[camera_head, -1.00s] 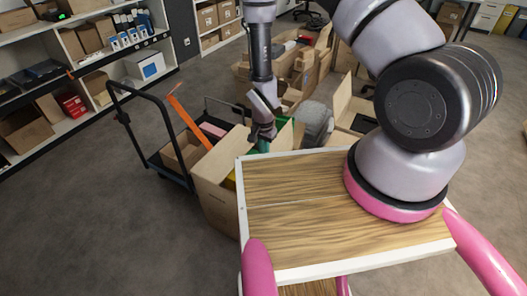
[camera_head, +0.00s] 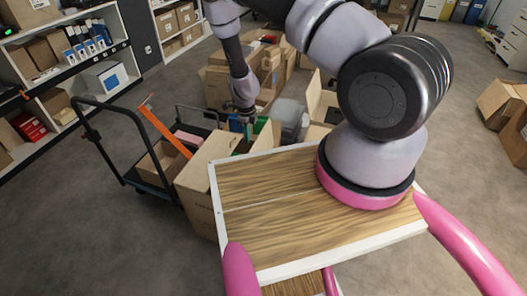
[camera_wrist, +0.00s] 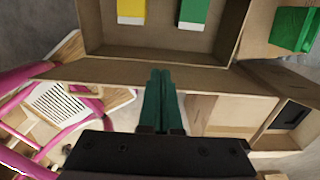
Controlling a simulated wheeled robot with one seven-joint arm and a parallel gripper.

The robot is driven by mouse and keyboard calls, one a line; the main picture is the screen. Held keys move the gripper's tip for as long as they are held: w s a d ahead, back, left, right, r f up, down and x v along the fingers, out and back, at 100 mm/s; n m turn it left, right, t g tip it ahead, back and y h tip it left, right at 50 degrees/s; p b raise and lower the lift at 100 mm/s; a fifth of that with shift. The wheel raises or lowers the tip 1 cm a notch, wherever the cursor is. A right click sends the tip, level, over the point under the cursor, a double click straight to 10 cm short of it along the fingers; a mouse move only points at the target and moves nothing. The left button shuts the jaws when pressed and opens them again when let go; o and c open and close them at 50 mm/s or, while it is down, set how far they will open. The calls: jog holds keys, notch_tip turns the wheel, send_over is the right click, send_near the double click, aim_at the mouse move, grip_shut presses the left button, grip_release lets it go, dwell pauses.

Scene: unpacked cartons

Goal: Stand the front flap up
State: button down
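The open carton (camera_head: 200,190) stands on the floor just beyond my wooden-topped base, partly hidden by it. In the wrist view, its inside (camera_wrist: 110,43) holds a yellow box (camera_wrist: 131,11) and a green box (camera_wrist: 194,13). A long cardboard strip, which looks like the front flap (camera_wrist: 90,75), runs along the carton's near edge. My gripper (camera_head: 248,128) points down over the carton. In the wrist view, its dark green fingers (camera_wrist: 160,75) lie together with no visible gap, over the strip. I cannot tell whether they touch it, and nothing shows between them.
A dark platform trolley (camera_head: 150,165) with a carton and an orange bar stands left of the carton. More open cartons (camera_head: 270,80) stand behind, and others (camera_head: 500,105) at the right. Shelves (camera_head: 60,60) line the left. Grey floor is clear at the left front and right.

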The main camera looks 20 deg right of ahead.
notch_tip(320, 180, down, 7)
jog(key=shift+s+d, duration=1.65)
jog(key=shift+d, duration=0.6)
notch_tip(320, 180, up, 10)
jog(key=a, duration=0.1)
jog(key=shift+w+a+f, duration=0.15)
jog(key=shift+w+f, duration=0.1)
jog(key=shift+w, duration=0.2)
